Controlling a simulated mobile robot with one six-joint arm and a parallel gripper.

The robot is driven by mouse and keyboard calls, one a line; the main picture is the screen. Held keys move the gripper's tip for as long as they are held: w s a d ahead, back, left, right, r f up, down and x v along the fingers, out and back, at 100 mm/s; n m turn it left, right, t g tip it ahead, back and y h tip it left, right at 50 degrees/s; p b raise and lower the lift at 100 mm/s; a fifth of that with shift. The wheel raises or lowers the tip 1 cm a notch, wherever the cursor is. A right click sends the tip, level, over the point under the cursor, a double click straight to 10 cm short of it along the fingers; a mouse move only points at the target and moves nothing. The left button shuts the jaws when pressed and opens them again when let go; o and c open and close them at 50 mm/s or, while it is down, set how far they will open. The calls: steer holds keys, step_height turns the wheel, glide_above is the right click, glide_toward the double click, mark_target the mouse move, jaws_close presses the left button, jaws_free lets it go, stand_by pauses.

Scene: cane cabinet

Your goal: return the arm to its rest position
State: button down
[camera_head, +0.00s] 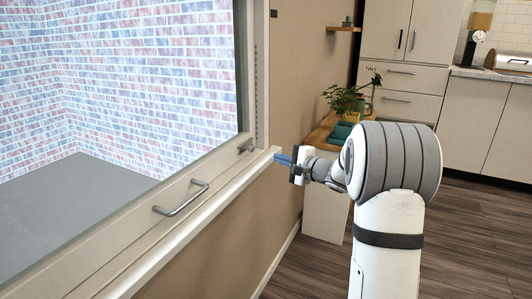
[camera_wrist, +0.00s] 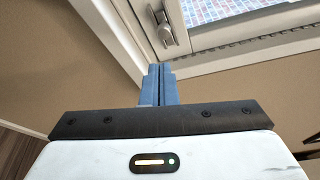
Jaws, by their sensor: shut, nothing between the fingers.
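My gripper (camera_head: 283,159) is at the end of my white and grey arm, close to the right end of the white window sill (camera_head: 222,193) in the head view. In the wrist view its blue fingers (camera_wrist: 158,84) are together with nothing between them. They point toward the window frame's corner, just below a metal window latch (camera_wrist: 165,30). Whether the fingertips touch the frame or sill, I cannot tell.
A window with a metal handle (camera_head: 181,198) fills the left of the head view. Beyond my arm stand a wooden bench (camera_head: 316,137) with a potted plant (camera_head: 350,99) and white cabinets (camera_head: 480,128). Wooden floor (camera_head: 470,230) is clear at right.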

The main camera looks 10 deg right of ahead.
steer(key=s+a+r+n+g+p, duration=0.3)
steer(key=s+a+r+p, duration=0.2)
steer(key=s+p, duration=0.15)
steer(key=s+a+r+n+g+h+p, duration=0.1)
steer(key=s+a+r+n+g+p, duration=0.3)
steer(key=s, duration=0.4)
steer(key=s+a+r+n+g+p, duration=0.1)
steer(key=s+a+r+g+p, duration=0.1)
steer(key=s+a+r+p, duration=0.4)
steer(key=s+d+r+n+g+h+p, duration=0.1)
steer(key=s+d+r+n+h+p, duration=0.2)
steer(key=s+p, duration=0.5)
steer(key=s+d+r+n+g+h+p, duration=0.1)
steer(key=s+d+r+n+h+p, duration=0.2)
steer(key=s+r+p, duration=0.4)
steer(key=s+d+h+p, duration=0.1)
steer(key=s+h, duration=0.1)
steer(key=s, duration=0.2)
steer(key=shift+s+d+r, duration=0.2)
steer(key=shift+s+d, duration=0.05)
steer(key=shift+s, duration=0.1)
